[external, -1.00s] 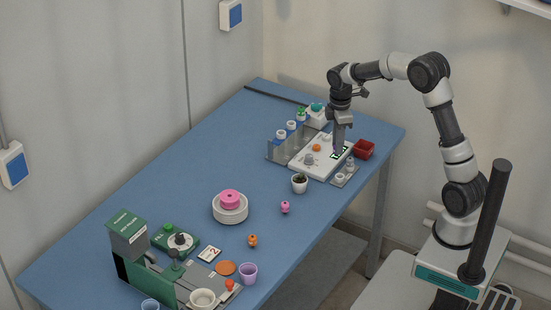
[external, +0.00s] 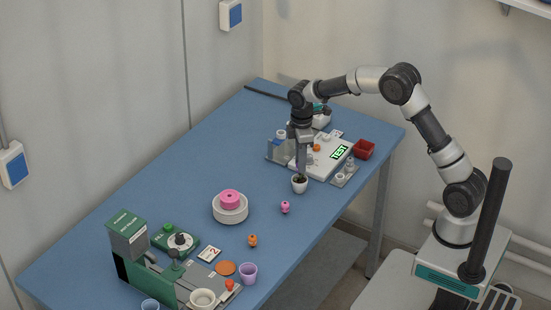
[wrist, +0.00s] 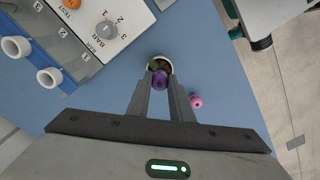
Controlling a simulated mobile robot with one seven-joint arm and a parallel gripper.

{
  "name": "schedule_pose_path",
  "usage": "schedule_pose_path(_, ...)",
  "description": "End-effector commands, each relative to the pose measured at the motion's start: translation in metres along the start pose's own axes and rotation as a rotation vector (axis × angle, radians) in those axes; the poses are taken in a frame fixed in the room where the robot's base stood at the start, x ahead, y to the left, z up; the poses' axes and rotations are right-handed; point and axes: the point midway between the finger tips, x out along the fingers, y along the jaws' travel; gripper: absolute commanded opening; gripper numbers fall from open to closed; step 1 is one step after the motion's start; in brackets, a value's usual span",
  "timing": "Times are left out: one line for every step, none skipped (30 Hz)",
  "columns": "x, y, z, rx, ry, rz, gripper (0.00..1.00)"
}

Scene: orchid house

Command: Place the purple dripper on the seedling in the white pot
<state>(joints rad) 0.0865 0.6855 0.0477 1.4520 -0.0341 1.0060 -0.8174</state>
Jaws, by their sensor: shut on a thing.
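The white pot (external: 300,187) stands on the blue table in front of the white test panel, with a small green seedling in it. In the wrist view the pot's rim (wrist: 168,64) and some green leaves (wrist: 152,66) show just beyond the fingertips. My gripper (external: 301,170) is directly over the pot, pointing down. In the wrist view its fingers are shut on the purple dripper (wrist: 160,80), which overlaps part of the pot. Whether the dripper touches the seedling cannot be told.
A pink dripper (external: 285,207) and an orange one (external: 252,240) stand on the table nearby. The white panel (external: 318,160) with its green display and a grey tube rack (external: 277,150) lie behind the pot. A red tray (external: 364,149) is at right. Open table lies left of the pot.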

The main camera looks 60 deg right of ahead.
Motion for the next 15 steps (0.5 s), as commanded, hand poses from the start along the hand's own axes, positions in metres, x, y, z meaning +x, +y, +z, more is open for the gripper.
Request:
schedule_pose_path(0.012, -0.001, 0.001, 0.0, -0.003, -0.003, 0.0)
schedule_pose_path(0.017, -0.001, 0.001, 0.0, -0.003, -0.004, 0.0)
schedule_pose_path(0.022, -0.001, 0.001, 0.0, -0.002, -0.003, 0.0)
schedule_pose_path(0.025, -0.001, 0.001, 0.0, -0.002, -0.002, 0.0)
schedule_pose_path(0.027, -0.001, 0.001, 0.0, -0.002, -0.002, 0.0)
schedule_pose_path(0.028, 0.0, 0.0, 0.0, -0.001, -0.001, 0.0)
schedule_pose_path(0.028, 0.0, 0.0, 0.0, -0.001, -0.001, 0.0)
schedule_pose_path(0.028, 0.0, 0.0, 0.0, -0.001, -0.001, 0.0)
schedule_pose_path(0.027, 0.0, 0.0, 0.0, -0.001, -0.001, 0.0)
schedule_pose_path(0.027, 0.0, 0.0, 0.0, -0.001, -0.001, 0.0)
schedule_pose_path(0.027, 0.0, 0.0, 0.0, -0.001, -0.001, 0.0)
schedule_pose_path(0.028, 0.0, 0.0, 0.0, -0.001, -0.001, 0.0)
schedule_pose_path(0.028, 0.0, 0.0, 0.0, -0.001, -0.001, 0.0)
schedule_pose_path(0.029, 0.0, 0.0, 0.0, -0.001, -0.001, 0.0)
schedule_pose_path(0.031, 0.0, 0.0, 0.0, -0.001, -0.001, 0.0)
